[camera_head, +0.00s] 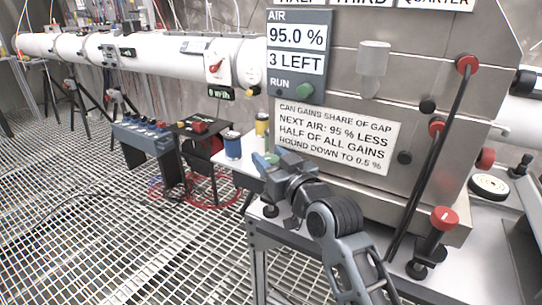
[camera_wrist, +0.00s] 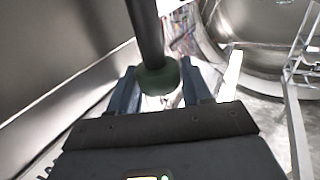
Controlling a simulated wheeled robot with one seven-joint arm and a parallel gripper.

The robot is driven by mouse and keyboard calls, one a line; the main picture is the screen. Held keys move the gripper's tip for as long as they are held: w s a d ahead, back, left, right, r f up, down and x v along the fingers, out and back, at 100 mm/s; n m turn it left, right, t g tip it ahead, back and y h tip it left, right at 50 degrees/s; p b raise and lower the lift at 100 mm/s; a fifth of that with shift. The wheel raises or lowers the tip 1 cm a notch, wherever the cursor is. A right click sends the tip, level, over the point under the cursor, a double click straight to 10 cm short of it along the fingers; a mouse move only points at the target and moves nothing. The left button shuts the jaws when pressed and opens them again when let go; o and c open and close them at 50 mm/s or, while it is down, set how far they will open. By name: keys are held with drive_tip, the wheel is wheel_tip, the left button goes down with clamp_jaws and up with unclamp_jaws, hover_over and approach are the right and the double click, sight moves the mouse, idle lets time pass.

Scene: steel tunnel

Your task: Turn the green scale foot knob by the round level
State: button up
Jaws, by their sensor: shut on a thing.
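The green knob (camera_wrist: 160,79) is a dark green disc at the end of a dark round post in the wrist view. My gripper (camera_wrist: 162,88) has one blue-grey finger on each side of the knob and is shut on it. In the head view my gripper (camera_head: 268,163) is at the left end of the steel cabinet, above the small table, with a bit of green at its fingertips. The gripper and wrist hide most of the knob there. I cannot make out the round level in either view.
The steel cabinet (camera_head: 455,85) stands close behind my arm. A red-topped post (camera_head: 443,219) is at the right. Grating floor lies open at the left.

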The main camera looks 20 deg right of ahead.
drive_tip(key=y+b, duration=0.1)
drive_tip(key=n+y+b, duration=0.1)
drive_tip(key=b, duration=0.1)
drive_tip(key=shift+d+f, duration=0.1)
drive_tip(key=shift+f, duration=0.25)
drive_tip(key=shift+r+n+g+y+b, duration=0.2)
drive_tip(key=shift+n+g+y+b, duration=0.1)
drive_tip(key=shift+n+y+b, duration=0.4)
drive_tip(key=shift+r, duration=0.1)
drive_tip(key=o, duration=0.7)
drive_tip(key=shift+c, duration=0.2)
drive_tip(key=shift+s, duration=0.1)
drive_tip(key=v, duration=0.7)
drive_tip(key=shift+s, duration=0.35)
